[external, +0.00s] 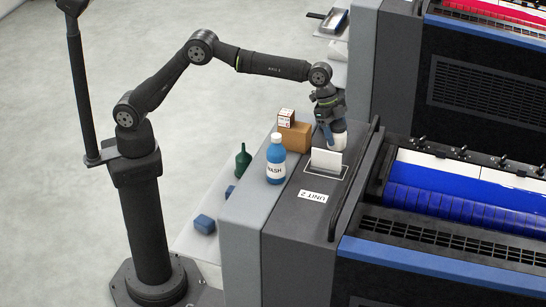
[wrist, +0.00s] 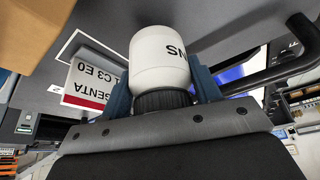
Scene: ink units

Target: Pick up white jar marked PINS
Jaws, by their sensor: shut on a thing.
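The white jar (external: 339,128) is at my gripper (external: 330,124), over the top of the grey unit marked UNIT 2. In the wrist view the jar (wrist: 160,58) has a white body, a black ribbed lid, and the letters NS showing. My gripper's blue fingers (wrist: 162,88) are shut on the jar, one on each side near its lid. The external view does not clearly show whether the jar touches the surface. Part of the jar is hidden by the fingers there.
A white card (external: 326,160) stands upright just in front of the jar. A dark rail (external: 354,180) runs along the right.

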